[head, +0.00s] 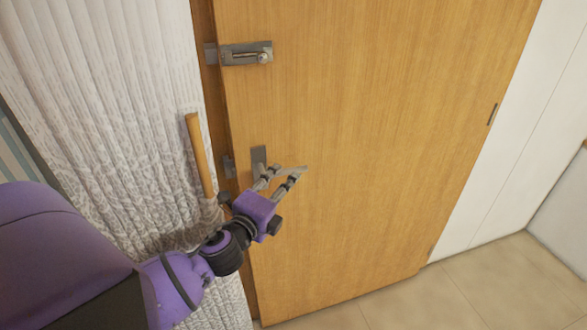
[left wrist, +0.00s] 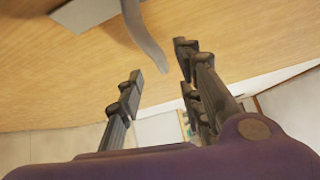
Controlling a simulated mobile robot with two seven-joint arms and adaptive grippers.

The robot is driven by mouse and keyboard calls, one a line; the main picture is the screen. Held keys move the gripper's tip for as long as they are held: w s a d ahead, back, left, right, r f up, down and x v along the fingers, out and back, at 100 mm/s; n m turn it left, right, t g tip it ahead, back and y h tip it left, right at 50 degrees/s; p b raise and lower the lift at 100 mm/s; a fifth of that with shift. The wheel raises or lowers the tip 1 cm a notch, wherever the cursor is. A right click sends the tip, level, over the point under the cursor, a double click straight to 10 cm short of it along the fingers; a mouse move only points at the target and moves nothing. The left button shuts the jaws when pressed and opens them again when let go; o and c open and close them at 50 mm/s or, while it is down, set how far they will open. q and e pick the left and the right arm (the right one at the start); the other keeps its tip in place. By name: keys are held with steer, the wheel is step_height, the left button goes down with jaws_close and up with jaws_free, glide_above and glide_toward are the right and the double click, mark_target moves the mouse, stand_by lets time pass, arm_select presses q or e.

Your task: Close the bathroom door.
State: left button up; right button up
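The wooden door (head: 370,130) fills the middle of the head view. A strip of frame or door edge shows along its left side; I cannot tell whether it is fully shut. A metal handle plate (head: 259,157) with a lever (head: 300,170) sits low on its left side. My left gripper (head: 281,177) is at the lever. In the left wrist view, the fingers (left wrist: 160,65) are apart and the grey lever (left wrist: 146,38) reaches between them, with gaps on both sides. My right gripper is not in view.
A metal slide latch (head: 246,54) is higher on the door. A wooden stick handle (head: 200,155) stands left of the door against a white ribbed surface (head: 110,100). A white wall (head: 535,90) is at right. The tiled floor (head: 480,285) at lower right is clear.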

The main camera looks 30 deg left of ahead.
mark_target(293, 171)
arm_select(q)
steer(key=w, duration=0.6)
steer(key=shift+w+a, duration=0.2)
steer(key=shift+a, duration=0.15)
steer(key=shift+c, duration=0.3)
steer(key=shift+f, duration=0.1)
jaws_close()
